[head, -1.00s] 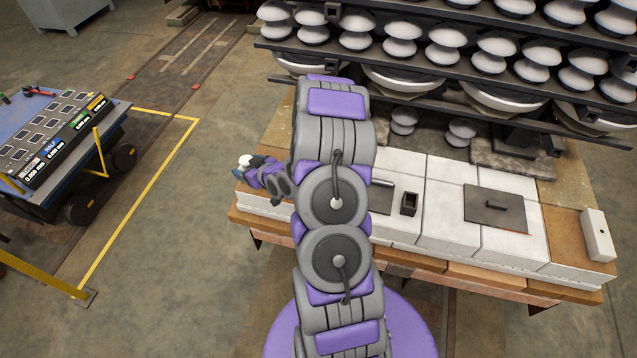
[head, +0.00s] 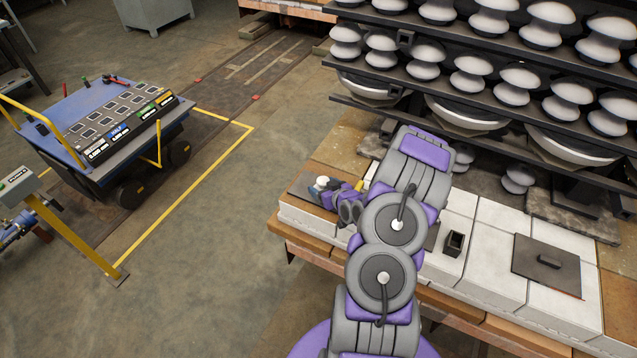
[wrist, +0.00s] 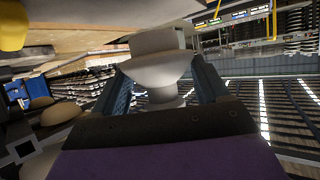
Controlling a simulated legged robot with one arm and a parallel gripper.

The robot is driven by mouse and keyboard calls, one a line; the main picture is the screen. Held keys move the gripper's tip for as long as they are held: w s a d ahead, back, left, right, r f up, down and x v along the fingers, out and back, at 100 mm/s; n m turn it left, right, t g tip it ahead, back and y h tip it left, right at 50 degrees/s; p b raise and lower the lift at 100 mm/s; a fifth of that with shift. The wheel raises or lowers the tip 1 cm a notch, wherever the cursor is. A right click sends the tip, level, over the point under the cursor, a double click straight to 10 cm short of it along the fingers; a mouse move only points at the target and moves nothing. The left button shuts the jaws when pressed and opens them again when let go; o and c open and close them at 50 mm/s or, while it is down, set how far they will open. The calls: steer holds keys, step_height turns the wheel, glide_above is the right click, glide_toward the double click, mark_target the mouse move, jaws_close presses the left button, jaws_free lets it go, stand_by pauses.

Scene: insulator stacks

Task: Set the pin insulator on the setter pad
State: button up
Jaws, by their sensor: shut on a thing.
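The pin insulator (wrist: 160,68) is a pale, white-grey piece with a wide skirt and a narrower foot. In the wrist view it sits between the two fingers of my gripper (wrist: 158,95), which is shut on it. In the head view my gripper (head: 330,190) is over the left end of the brick bench, with the white insulator (head: 321,183) at its tip. A dark flat patch (head: 303,190) shows beneath and beside the tip; I cannot tell whether it is the setter pad. I cannot tell the gap under the insulator.
The bench's white blocks (head: 495,245) carry a small dark box (head: 454,243) and a dark plate with a handle (head: 546,268). Racks of insulators (head: 470,72) stand behind. A blue cart with a display panel (head: 120,125) is at left, with open floor between.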

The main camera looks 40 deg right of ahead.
steer(key=w+d, duration=0.1)
steer(key=w, duration=0.1)
steer(key=w+b, duration=0.1)
steer(key=w, duration=0.2)
steer(key=w+d+f, duration=0.1)
steer(key=w, duration=0.1)
steer(key=shift+w+d, duration=0.3)
steer(key=shift+w, duration=0.1)
steer(key=shift+a+f+b, duration=0.15)
steer(key=shift+f+b, duration=0.6)
steer(key=shift+f, duration=0.95)
steer(key=o, duration=1.3)
